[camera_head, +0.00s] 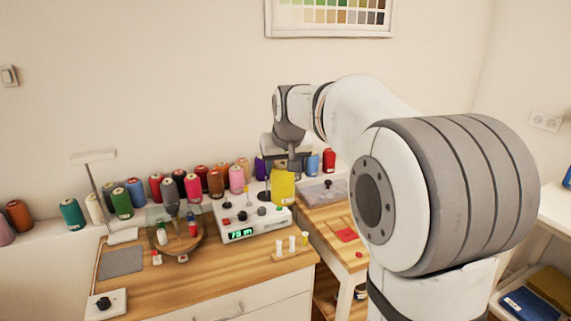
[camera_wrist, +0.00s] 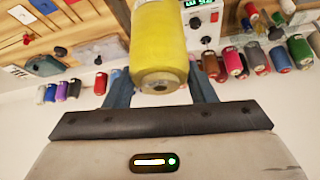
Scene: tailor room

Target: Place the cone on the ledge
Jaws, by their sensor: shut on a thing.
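The cone is a yellow thread cone (camera_head: 284,187), held upright in front of the wall, above the back right of the workbench. In the wrist view the yellow cone (camera_wrist: 160,45) sits between both fingers. My gripper (camera_head: 284,168) is shut on it, and the fingers also show in the wrist view (camera_wrist: 160,82). The ledge (camera_head: 40,229) runs along the wall behind the bench and bears a row of coloured thread cones. The part of the ledge behind my gripper is hidden.
A control box with a green display (camera_head: 250,219) stands on the wooden bench (camera_head: 220,268), beside a round winding device (camera_head: 180,240). A lamp (camera_head: 95,157) rises at the left. Red (camera_head: 329,161) and blue (camera_head: 312,164) cones stand just right of my gripper. Small spools (camera_head: 292,243) stand at the bench's front right.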

